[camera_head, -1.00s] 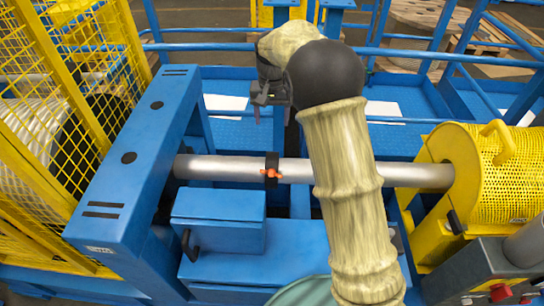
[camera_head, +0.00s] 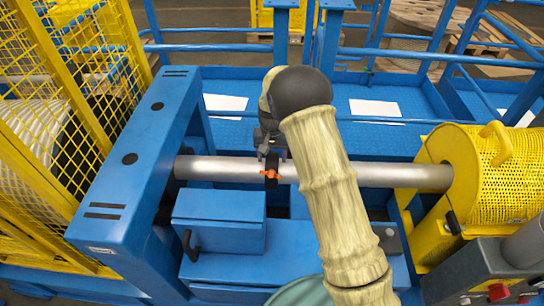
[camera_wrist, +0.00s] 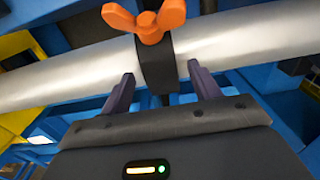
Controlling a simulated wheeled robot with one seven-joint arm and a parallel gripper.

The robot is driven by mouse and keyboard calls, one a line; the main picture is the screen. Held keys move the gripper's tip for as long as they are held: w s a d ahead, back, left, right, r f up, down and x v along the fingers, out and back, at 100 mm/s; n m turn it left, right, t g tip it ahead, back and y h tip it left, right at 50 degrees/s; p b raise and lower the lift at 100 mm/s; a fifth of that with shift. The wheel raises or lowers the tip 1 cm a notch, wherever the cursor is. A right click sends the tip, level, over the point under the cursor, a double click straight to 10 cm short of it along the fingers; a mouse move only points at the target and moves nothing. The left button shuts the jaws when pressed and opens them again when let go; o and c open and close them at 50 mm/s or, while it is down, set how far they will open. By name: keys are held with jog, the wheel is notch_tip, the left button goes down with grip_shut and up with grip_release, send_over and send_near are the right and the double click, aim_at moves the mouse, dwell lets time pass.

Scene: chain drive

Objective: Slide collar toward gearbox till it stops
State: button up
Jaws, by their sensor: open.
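The collar (camera_head: 271,170) is a black ring with an orange wing screw (camera_wrist: 148,20), around a silver shaft (camera_head: 225,168). It sits left of the shaft's middle in the head view, with bare shaft on both sides. My gripper (camera_wrist: 160,78) is open at the shaft, one finger on each side of the collar (camera_wrist: 157,65). The right finger shows a small gap. Neither end unit is clearly labelled as the gearbox.
The shaft runs from a blue frame (camera_head: 140,150) at left to a yellow housing (camera_head: 430,195) with a mesh cover (camera_head: 495,170) at right. A blue box (camera_head: 218,220) stands below the shaft. A yellow mesh guard (camera_head: 60,60) fills the far left. Blue rails run behind.

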jog(key=shift+f, duration=0.6)
jog(key=shift+c, duration=0.2)
grip_shut()
jog(key=shift+d, duration=0.1)
